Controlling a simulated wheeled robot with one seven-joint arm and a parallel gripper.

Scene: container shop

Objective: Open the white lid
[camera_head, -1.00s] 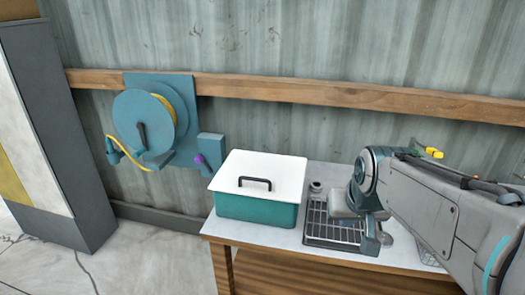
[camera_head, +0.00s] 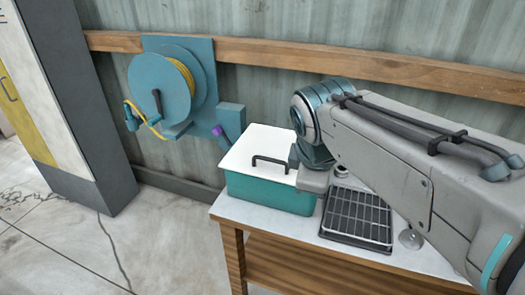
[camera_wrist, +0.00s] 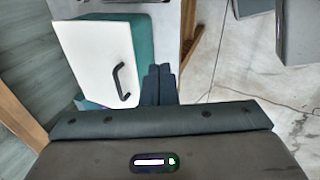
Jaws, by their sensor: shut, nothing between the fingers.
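The white lid (camera_head: 247,144) lies flat and closed on the teal box (camera_head: 265,193), which stands at the left end of the table. A dark bar handle (camera_head: 270,160) rises from the lid. The wrist view shows the lid (camera_wrist: 88,62) with its handle (camera_wrist: 121,81), and a strip of the teal box (camera_wrist: 143,38) beside it. My gripper (camera_wrist: 158,72) is shut and empty in the wrist view, just right of the handle and apart from it in the picture. In the head view my arm's end covers the lid's right side, and the fingertips are hard to make out.
A black drip grid (camera_head: 357,215) lies on the white-topped table (camera_head: 330,250), right of the box. A blue hose reel (camera_head: 160,90) hangs on the wall at left. A tall grey cabinet (camera_head: 75,90) stands far left. The floor (camera_head: 165,240) before it is clear.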

